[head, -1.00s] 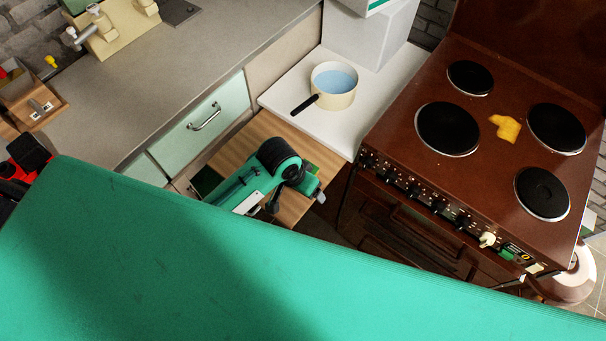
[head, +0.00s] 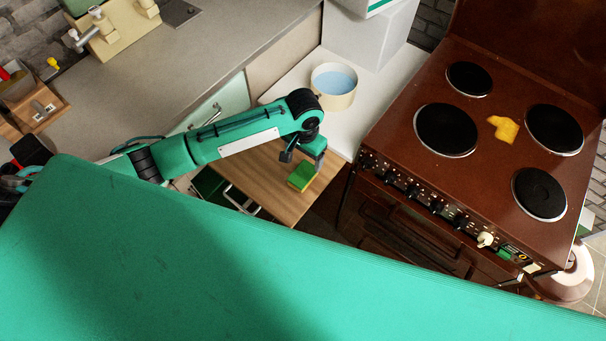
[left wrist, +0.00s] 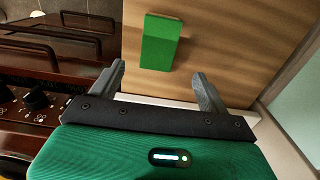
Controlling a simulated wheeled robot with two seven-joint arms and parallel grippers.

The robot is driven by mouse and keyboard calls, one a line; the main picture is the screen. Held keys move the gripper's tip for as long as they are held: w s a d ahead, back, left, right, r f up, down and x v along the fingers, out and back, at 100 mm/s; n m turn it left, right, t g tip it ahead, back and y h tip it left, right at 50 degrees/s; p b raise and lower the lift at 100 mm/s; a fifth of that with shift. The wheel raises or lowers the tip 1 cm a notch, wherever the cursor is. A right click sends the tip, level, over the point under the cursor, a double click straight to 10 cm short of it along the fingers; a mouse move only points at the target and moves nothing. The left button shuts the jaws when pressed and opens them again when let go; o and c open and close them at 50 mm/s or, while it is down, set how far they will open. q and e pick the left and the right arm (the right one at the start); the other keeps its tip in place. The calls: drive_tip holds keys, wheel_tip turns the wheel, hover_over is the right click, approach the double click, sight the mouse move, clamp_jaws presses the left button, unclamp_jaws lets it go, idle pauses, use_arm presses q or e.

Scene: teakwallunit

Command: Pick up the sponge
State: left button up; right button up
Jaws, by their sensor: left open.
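The sponge (head: 302,177), green with a yellow side, lies on a light wooden board (head: 265,188) below the white counter. In the left wrist view the sponge (left wrist: 160,42) shows as a green block ahead of the fingertips and roughly between their lines. My left gripper (left wrist: 157,82) is open and empty, its two grey fingers spread apart. In the head view my left gripper (head: 318,160) is just beside the sponge, toward its upper right. I cannot tell its height above the board. My right gripper is not in view.
A brown stove (head: 480,130) with black hotplates and a yellow cloth (head: 503,129) stands at the right. A cream pan (head: 334,87) of blue liquid sits on the white counter (head: 295,82) behind my left forearm. An open drawer (head: 215,190) is at the board's left.

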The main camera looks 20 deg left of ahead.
sight(304, 172)
use_arm(q)
wheel_tip(304, 172, down, 3)
drive_tip(key=shift+f, duration=0.15)
drive_tip(key=shift+f+p, duration=0.4)
drive_tip(key=shift+f, duration=0.15)
wheel_tip(304, 172, down, 4)
drive_tip(key=shift+s+d+f+p, duration=0.1)
drive_tip(key=shift+f+p, duration=0.05)
drive_tip(key=shift+p, duration=0.35)
drive_tip(key=c, duration=1.1)
